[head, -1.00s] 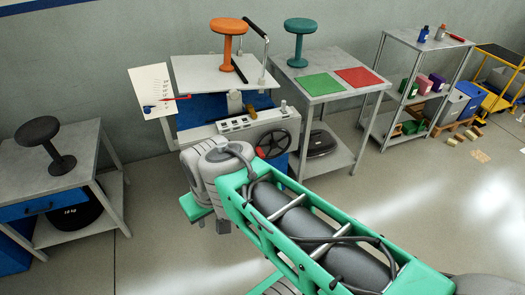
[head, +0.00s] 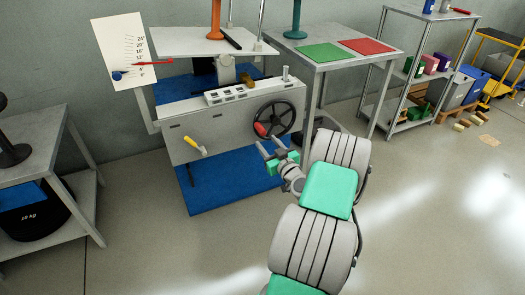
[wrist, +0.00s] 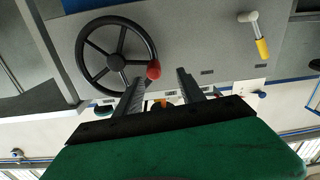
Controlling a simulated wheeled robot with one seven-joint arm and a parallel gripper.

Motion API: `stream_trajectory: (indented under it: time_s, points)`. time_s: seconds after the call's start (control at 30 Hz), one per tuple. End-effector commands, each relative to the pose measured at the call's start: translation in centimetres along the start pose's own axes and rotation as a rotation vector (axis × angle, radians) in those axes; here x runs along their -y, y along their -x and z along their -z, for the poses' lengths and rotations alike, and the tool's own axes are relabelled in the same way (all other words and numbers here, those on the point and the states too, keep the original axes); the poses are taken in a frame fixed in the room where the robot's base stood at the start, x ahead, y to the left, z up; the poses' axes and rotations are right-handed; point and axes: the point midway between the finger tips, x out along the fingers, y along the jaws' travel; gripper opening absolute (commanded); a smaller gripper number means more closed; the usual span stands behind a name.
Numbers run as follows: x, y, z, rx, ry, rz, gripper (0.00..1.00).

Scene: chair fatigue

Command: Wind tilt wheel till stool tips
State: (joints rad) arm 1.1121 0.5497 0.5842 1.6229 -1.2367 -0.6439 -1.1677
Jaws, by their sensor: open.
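The black tilt wheel (head: 275,118) with a red knob (head: 261,130) is on the front right of the grey test machine (head: 190,150). In the wrist view the wheel (wrist: 88,60) and its red knob (wrist: 153,70) appear ahead of the fingers, the knob just beyond the left finger. My gripper (head: 271,150) is open and empty, just below and in front of the knob, apart from it as far as I can tell. An orange stool (head: 215,20) stands upright on the machine's tilting plate (head: 180,45); its seat is out of view. A scale card (head: 122,50) with a red pointer (head: 150,63) hangs at the left.
A crank with a yellow handle (head: 195,145) is on the machine's front left. A side table with a green mat (head: 320,56) and red mat (head: 370,46) carries a teal stool (head: 297,18). A grey table (head: 35,140) is at left. The front floor is clear.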

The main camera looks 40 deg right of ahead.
Motion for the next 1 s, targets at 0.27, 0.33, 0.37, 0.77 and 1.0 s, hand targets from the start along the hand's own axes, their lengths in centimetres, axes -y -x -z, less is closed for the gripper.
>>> stream_trajectory:
  time_s: [0.27,0.33,0.37,0.77,1.0]
  points:
    - [-1.2,-3.1,-0.2,-0.018,0.001,-0.031,0.46]
    - [-1.2,-4.5,-0.2,-0.018,0.002,-0.030,0.46]
    - [-1.2,-5.1,-0.2,-0.017,0.001,-0.030,0.46]
    - [-1.5,-7.4,-0.1,-0.015,-0.001,-0.033,0.46]
    - [-1.4,-7.4,-0.1,-0.015,-0.001,-0.032,0.30]
